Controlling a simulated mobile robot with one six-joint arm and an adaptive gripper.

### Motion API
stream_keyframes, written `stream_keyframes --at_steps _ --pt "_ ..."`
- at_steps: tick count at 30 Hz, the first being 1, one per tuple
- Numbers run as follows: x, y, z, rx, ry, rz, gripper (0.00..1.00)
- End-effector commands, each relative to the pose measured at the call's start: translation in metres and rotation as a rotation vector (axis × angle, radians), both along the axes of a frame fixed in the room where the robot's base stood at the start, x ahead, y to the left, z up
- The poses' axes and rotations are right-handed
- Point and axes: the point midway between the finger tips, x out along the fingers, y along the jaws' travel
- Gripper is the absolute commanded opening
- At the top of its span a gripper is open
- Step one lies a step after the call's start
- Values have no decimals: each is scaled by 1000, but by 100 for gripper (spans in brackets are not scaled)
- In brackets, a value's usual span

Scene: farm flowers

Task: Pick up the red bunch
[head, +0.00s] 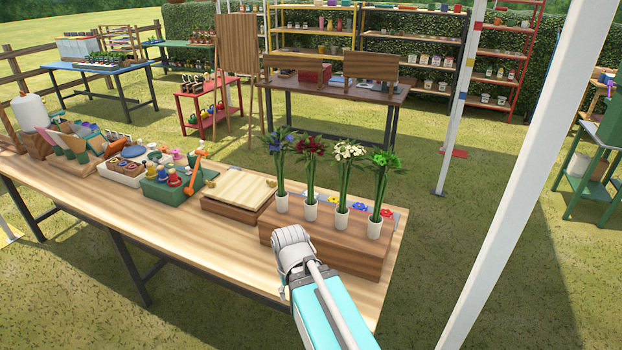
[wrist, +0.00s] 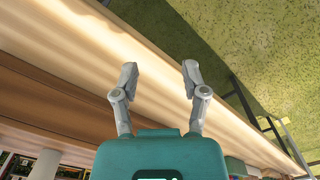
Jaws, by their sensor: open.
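The red bunch (head: 309,159) has dark red blooms on long green stems. It stands upright in a white vase (head: 310,205) on a wooden block (head: 325,246), second from the left in a row of bunches. My gripper (wrist: 160,74) is open and empty in the wrist view, its two grey fingers apart with the wooden table top (wrist: 150,55) behind them. In the head view my arm reaches to the front of the block, lower than the blooms, and the fingers cannot be made out clearly. The red bunch is not recognisable in the wrist view.
A blue bunch (head: 277,145) stands left of the red one; a white bunch (head: 347,152) and a green bunch (head: 385,160) stand right. A wooden box (head: 237,196) and a green caddy (head: 176,190) lie further left. A white post (head: 513,180) rises right of the table.

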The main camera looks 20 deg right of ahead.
Motion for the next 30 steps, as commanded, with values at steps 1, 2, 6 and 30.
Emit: stream_keyframes --at_steps 1,2,6,30 --pt "0 0 0 0 0 0 57" --pt "0 0 0 0 0 0 57" --pt "0 0 0 0 0 0 57" --pt "86 -33 61 -460 52 706 74"
